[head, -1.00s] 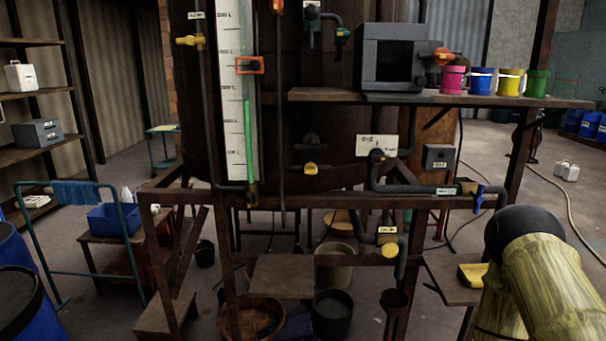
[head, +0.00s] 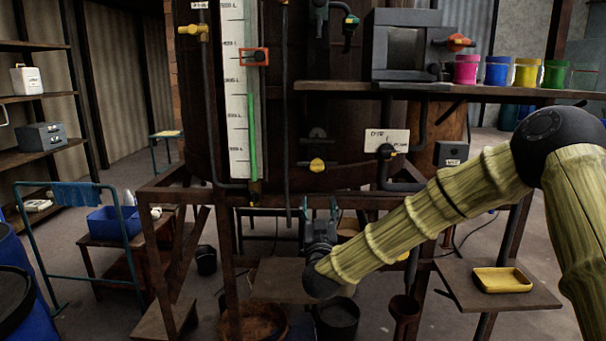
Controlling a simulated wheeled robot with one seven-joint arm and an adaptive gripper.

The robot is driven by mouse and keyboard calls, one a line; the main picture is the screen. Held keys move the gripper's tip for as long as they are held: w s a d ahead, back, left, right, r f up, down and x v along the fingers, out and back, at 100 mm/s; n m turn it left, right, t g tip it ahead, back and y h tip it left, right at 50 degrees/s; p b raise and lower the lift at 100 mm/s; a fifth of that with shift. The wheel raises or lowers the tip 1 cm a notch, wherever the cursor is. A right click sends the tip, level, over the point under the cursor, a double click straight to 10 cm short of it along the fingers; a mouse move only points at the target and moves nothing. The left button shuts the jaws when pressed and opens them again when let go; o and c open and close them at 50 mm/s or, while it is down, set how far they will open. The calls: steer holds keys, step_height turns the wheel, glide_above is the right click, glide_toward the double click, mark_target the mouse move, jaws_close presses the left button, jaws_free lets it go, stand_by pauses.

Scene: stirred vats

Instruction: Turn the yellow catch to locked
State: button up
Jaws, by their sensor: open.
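A small yellow catch (head: 318,165) sits on a thin horizontal bar low on the front of the dark vat, under a dark rounded plate. I cannot read which way it is set. My gripper (head: 320,208) is below the catch, in front of the brown frame, with its fingers pointing up. It is open and appears empty, apart from the catch in the picture. The gap in depth between them is hard to judge. A yellow valve handle (head: 193,31) is on a pipe at the upper left.
A brown shelf (head: 470,92) at the right carries a grey box (head: 405,45) and several coloured pots. A white label card (head: 387,140) is right of the catch. A yellow tray (head: 502,280) lies on a low board. A gauge (head: 235,90) stands left.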

mark_target(317, 170)
steer(key=shift+t+h, duration=0.4)
steer(key=w+r+p, duration=0.1)
steer(key=w+r, duration=0.1)
steer(key=w, duration=0.1)
steer(key=w+r+p, duration=0.1)
steer(key=w+r, duration=0.2)
steer(key=w, duration=0.1)
steer(key=w+r+p, duration=0.1)
steer(key=w+r, duration=0.2)
steer(key=shift+w+a+r, duration=0.1)
steer(key=shift+w+a, duration=0.15)
steer(key=shift+w, duration=0.05)
